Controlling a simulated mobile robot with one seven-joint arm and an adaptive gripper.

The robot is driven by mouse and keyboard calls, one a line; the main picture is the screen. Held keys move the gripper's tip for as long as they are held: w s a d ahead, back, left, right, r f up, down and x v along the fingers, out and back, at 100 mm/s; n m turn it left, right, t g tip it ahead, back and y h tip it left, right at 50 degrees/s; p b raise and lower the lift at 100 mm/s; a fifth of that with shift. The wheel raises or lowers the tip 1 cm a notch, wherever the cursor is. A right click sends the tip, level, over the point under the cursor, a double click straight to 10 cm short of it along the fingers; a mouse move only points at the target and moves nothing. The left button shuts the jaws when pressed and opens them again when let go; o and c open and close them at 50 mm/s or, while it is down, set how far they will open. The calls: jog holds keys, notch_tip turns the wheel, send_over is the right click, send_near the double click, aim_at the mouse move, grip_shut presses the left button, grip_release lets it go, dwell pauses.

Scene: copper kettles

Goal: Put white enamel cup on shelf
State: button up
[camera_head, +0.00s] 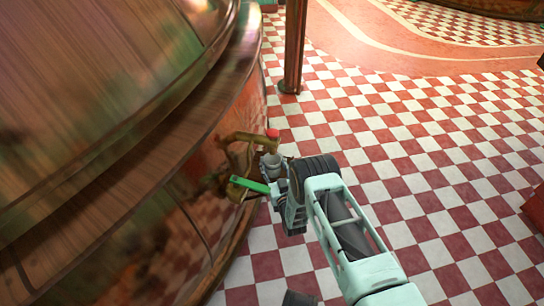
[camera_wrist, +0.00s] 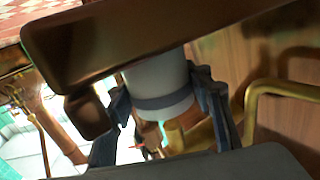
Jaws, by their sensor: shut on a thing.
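A white cup (camera_wrist: 158,78) with a dark grey band sits between the two fingers of my gripper (camera_wrist: 160,88) in the wrist view. The fingers press on it from left and right. A brown, copper-coloured slab (camera_wrist: 110,38) crosses the top of that view and hides one end of the cup. I cannot tell whether this slab is the shelf, or whether the cup touches it. In the head view my gripper (camera_head: 275,180) is beside the big copper kettle, with a small pale grey shape, probably the cup (camera_head: 270,163), at its tip.
The copper kettle (camera_head: 120,120) fills the left side. A brass pipe (camera_head: 245,138) with a red knob (camera_head: 272,133) stands close to my gripper. A green bar (camera_head: 248,184) shows beside it. A brown post (camera_head: 295,45) stands farther back. The checkered floor (camera_head: 430,190) is open to the right.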

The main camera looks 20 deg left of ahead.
jog(key=shift+f, duration=0.15)
jog(key=o, duration=1.2)
jog(key=shift+r, duration=0.2)
jog(key=p+v, duration=0.3)
jog(key=v, duration=0.9)
